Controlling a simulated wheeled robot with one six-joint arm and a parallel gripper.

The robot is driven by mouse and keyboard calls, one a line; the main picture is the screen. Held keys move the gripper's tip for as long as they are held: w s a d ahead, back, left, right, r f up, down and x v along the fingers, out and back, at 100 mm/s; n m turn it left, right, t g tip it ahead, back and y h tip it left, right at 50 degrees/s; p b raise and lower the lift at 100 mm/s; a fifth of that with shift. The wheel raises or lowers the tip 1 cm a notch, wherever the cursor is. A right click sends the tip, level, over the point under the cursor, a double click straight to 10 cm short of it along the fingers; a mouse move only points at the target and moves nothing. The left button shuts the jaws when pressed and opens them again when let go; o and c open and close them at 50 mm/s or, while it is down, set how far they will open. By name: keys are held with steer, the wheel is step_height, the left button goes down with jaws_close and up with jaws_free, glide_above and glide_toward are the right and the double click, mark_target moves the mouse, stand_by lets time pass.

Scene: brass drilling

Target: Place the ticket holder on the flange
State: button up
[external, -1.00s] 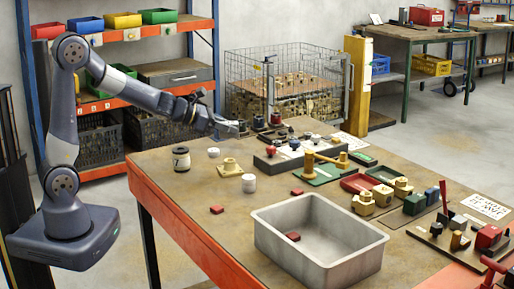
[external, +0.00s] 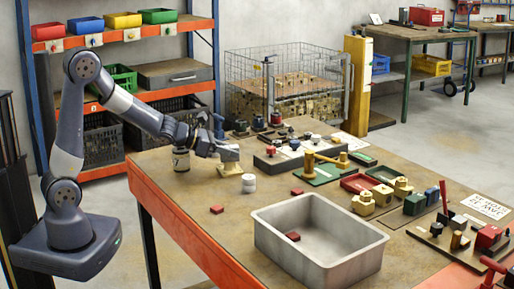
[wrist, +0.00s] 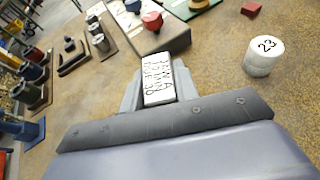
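The ticket holder (wrist: 158,86) shows in the wrist view as a white printed card face between my two grey fingers. My gripper (external: 229,152) is shut on it. In the external view my gripper hangs just above the brass flange (external: 231,171), which has a square base and stands on the near table. The flange's top is partly hidden by my gripper there, and I cannot tell whether the holder touches it. In the wrist view the flange is hidden behind the holder and gripper.
A white cylinder (external: 249,184), marked 23 in the wrist view (wrist: 263,57), stands just right of the flange. A dark jar (external: 181,161) is at left, close by my wrist. A long grey block with knobs (external: 290,157) lies behind. A grey bin (external: 335,262) stands in front.

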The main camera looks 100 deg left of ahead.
steer(key=o, duration=0.5)
steer(key=shift+c, duration=0.2)
steer(key=shift+r, duration=0.2)
steer(key=p+v, duration=0.2)
steer(key=v, duration=1)
